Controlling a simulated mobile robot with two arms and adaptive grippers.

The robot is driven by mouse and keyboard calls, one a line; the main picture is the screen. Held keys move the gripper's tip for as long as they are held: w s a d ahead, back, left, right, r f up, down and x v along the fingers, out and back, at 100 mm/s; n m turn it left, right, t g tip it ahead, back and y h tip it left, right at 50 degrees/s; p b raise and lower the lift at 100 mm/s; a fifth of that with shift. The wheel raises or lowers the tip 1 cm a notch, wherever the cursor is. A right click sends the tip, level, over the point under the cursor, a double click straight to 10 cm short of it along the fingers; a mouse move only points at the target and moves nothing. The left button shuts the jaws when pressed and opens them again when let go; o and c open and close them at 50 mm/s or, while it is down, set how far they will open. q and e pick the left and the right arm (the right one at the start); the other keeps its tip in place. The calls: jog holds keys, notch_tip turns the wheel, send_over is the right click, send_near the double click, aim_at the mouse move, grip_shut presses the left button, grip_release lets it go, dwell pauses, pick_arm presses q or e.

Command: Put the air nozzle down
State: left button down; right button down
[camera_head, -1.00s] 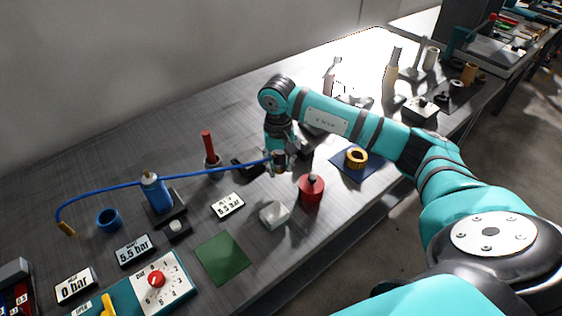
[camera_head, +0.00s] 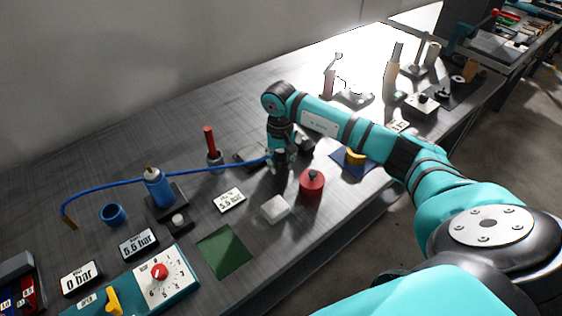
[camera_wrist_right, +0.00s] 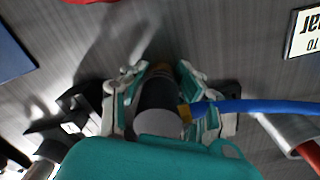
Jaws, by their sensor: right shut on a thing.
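The air nozzle (camera_wrist_right: 155,95) is a dark cylinder with a brass-coloured fitting at its side, where the blue hose (camera_wrist_right: 262,106) joins. My right gripper (camera_wrist_right: 163,88) is shut on it, one finger on each side. In the head view my right gripper (camera_head: 281,157) points down low over the bench, left of the blue mat and behind the red canister. The nozzle's lower end is mostly hidden, so I cannot tell whether it touches the bench. My left gripper is out of view.
A red canister (camera_head: 312,186) and a pale block (camera_head: 275,208) stand in front of my gripper. A red-handled tool (camera_head: 211,143) stands left. A green mat (camera_head: 223,251) lies nearer the front.

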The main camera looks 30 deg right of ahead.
jog(key=shift+s+f, duration=0.15)
jog(key=shift+f, duration=0.25)
jog(key=c, duration=1.3)
grip_release()
jog(key=shift+o, duration=0.2)
jog(key=shift+f, duration=0.1)
